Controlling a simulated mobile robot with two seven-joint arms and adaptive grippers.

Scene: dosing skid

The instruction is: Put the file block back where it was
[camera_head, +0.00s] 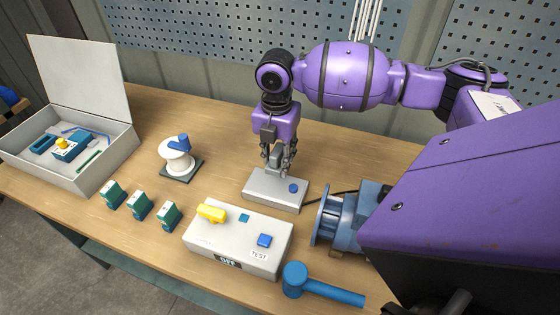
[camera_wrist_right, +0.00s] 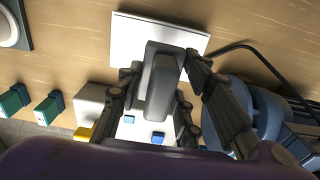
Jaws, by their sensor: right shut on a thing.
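My right gripper (camera_head: 278,168) points down over a pale grey box with a blue knob (camera_head: 262,190) in the middle of the bench. It is shut on a grey, round-edged block, which I take to be the file block; it shows between the fingers in the right wrist view (camera_wrist_right: 160,82). The pale box (camera_wrist_right: 145,35) lies behind the block in that view. I cannot tell whether the block touches the box. The fingers partly hide the block in the head view. My left gripper is not in view.
A control box (camera_head: 238,240) with a yellow handle and TEST button stands in front. A blue motor (camera_head: 340,218) and blue hammer (camera_head: 322,290) are right. Green blocks (camera_head: 140,207), a white spool (camera_head: 178,160) and an open case (camera_head: 98,170) are left. Bare bench lies behind the spool.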

